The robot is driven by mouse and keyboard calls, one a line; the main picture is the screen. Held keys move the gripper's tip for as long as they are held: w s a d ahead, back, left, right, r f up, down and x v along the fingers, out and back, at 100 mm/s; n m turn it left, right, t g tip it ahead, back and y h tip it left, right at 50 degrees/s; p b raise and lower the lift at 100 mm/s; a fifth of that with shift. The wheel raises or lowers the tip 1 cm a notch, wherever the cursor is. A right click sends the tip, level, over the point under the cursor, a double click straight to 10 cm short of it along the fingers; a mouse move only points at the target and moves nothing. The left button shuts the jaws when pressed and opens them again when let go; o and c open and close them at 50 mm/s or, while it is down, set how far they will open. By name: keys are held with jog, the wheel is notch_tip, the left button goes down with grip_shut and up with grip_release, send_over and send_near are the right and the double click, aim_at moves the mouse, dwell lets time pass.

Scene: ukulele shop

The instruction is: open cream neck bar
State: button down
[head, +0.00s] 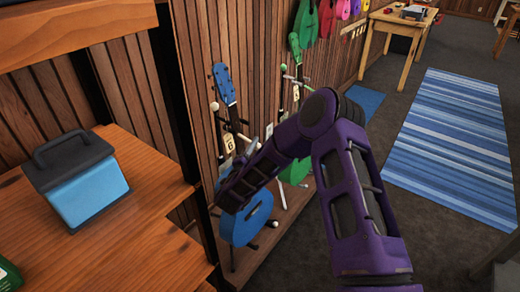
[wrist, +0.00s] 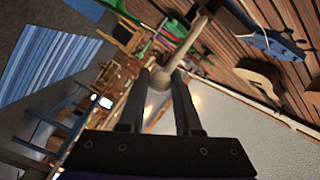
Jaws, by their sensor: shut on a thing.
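In the wrist view my gripper (wrist: 160,76) has its two dark fingers on either side of the round end of a cream neck bar (wrist: 186,46). It is shut on that end, and the bar runs away up and to the right, towards a blue headstock (wrist: 275,42). In the head view a blue ukulele (head: 246,222) stands on a floor stand against the wooden wall, with pale knobbed bars near its neck (head: 229,112). My purple arm crosses in front of its body, and my fingers cannot be made out there.
A green ukulele (head: 295,168) stands behind my arm to the right. A wooden counter (head: 140,235) with a blue cooler box (head: 80,185) is at the left. Small coloured ukuleles hang on the wall at the back. Open floor with a striped rug (head: 450,140) lies right.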

jog(key=shift+s+a+r, duration=0.15)
jog(key=shift+a, duration=0.45)
jog(key=c, duration=0.6)
grip_release()
jog(key=shift+d, duration=0.1)
jog(key=shift+s, duration=0.1)
jog(key=v, duration=0.7)
jog(key=shift+s, duration=0.15)
